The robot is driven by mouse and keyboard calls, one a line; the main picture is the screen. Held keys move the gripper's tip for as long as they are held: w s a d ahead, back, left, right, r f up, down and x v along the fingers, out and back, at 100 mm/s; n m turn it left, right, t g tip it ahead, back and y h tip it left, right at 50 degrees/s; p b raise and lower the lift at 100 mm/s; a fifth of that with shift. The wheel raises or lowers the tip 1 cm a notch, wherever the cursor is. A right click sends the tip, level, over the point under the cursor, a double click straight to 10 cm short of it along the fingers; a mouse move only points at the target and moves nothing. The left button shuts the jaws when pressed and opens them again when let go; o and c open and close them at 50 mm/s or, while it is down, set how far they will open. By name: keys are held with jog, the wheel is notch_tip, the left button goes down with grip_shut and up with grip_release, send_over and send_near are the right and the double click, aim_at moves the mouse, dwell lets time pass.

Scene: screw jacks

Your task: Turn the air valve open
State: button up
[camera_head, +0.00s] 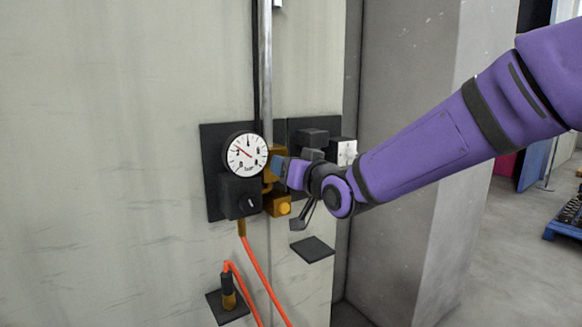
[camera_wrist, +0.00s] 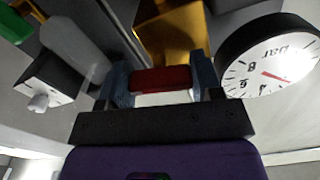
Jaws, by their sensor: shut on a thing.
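The air valve has a brass body (camera_head: 277,204) on a dark wall plate, right of the pressure gauge; part of that body also shows in the wrist view (camera_wrist: 172,35). Its red handle (camera_wrist: 160,79) lies between my blue fingertips in the wrist view, and my gripper (camera_head: 278,167) is shut on it. In the head view the handle is hidden behind my fingers. The round white gauge (camera_head: 246,153), marked bar, stands just left of my gripper, with its red needle pointing to the upper left. It shows close by at the right of the wrist view (camera_wrist: 268,72).
A black box with a small knob (camera_head: 240,196) sits below the gauge. A white switch box (camera_head: 347,152) is to the right. Orange hoses (camera_head: 257,270) hang below, one at a black fitting (camera_head: 228,291). A small dark shelf (camera_head: 312,249) juts out beneath my wrist.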

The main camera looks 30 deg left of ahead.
jog(key=shift+n, duration=1.2)
jog(key=shift+f, duration=0.1)
jog(key=o, duration=0.9)
jog(key=shift+d, duration=0.1)
jog(key=v, duration=1)
jog(key=shift+s+d, duration=0.2)
jog(key=shift+d, duration=0.1)
